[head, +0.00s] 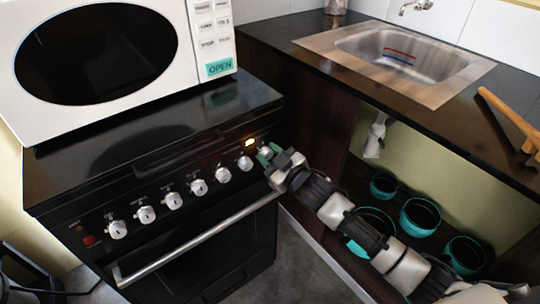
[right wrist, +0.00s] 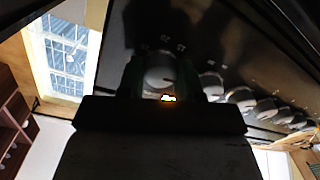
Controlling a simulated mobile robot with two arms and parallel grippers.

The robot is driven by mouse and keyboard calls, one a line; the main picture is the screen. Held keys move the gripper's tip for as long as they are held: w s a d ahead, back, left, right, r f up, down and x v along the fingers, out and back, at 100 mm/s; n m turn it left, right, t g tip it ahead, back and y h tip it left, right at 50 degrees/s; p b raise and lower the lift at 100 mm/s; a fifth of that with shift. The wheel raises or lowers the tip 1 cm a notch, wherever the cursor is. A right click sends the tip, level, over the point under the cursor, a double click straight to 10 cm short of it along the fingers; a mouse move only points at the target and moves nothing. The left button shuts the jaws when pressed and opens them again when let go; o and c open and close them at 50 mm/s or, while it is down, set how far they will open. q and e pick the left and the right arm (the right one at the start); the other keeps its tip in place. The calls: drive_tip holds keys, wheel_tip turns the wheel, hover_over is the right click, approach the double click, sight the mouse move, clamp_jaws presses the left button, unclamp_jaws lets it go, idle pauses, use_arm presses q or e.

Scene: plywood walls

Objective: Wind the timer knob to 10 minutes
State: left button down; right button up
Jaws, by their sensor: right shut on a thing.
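The black stove (head: 150,155) has a row of silver-white knobs along its front panel. The timer knob (right wrist: 160,76) is the one at the right end of the row, by a small lit orange display (head: 249,142). My right gripper (head: 268,153) reaches in from the lower right and is shut on this knob, mostly hiding it in the head view. In the right wrist view the knob sits between the two dark fingers, with the display (right wrist: 168,98) beside it. The knob's setting and the display's digits are too small to read. My left gripper is not in view.
A white microwave (head: 100,60) stands on the stove top. The oven handle (head: 190,245) runs below the knobs. To the right is a dark counter with a steel sink (head: 395,55) and a wooden object (head: 505,115). Teal pots (head: 420,215) stand on the open shelf below.

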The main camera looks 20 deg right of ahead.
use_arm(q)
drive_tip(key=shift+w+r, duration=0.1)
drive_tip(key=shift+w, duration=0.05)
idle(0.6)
use_arm(e)
drive_tip(key=o, duration=0.9)
drive_tip(key=shift+s, duration=0.1)
drive_tip(key=shift+s+d, duration=0.15)
drive_tip(key=shift+s, duration=0.15)
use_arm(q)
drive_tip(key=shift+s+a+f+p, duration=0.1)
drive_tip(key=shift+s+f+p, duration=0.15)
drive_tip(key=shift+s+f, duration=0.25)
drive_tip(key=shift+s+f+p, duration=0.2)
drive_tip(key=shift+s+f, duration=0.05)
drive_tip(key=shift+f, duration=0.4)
use_arm(e)
drive_tip(key=v, duration=1)
